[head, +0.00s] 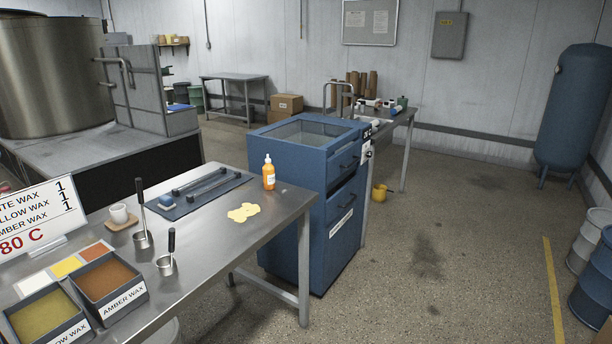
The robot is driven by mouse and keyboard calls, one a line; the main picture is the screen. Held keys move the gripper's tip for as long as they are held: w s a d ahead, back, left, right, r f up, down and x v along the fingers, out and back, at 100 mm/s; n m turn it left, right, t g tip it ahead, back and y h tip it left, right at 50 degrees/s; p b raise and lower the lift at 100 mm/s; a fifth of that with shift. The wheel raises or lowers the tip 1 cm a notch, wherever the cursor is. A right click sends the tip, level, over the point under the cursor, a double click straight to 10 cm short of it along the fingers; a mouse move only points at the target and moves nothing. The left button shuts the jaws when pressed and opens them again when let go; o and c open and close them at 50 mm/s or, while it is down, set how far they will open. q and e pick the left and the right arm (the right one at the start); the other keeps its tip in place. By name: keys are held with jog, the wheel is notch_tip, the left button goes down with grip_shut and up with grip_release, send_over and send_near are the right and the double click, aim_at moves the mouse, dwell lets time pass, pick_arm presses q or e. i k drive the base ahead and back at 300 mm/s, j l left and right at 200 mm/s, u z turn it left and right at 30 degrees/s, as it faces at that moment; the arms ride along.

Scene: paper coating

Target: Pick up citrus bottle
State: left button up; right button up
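An orange bottle with a white nozzle (268,175), which looks like the citrus bottle, stands upright near the far right corner of the steel table (215,258). Its label is too small to read. A flat yellow patch (243,212) lies on the table in front of it. Neither of my grippers shows in the head view.
A dark mat with bars (198,194) lies left of the bottle. A blue cabinet (312,185) stands close behind the table. Floor (440,270) on the right is open.

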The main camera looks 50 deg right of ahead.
aim_at(268, 170)
jog(key=z, duration=1.25)
jog(key=i+l+u, duration=0.1)
jog(key=u, duration=0.7)
jog(key=i+l+u, duration=0.15)
jog(key=l+u, duration=0.2)
jog(key=i+l+u, duration=0.1)
jog(key=l+u, duration=0.65)
jog(key=l, duration=0.6)
jog(key=l+u, duration=0.15)
jog(key=l, duration=1.75)
jog(key=i, duration=0.05)
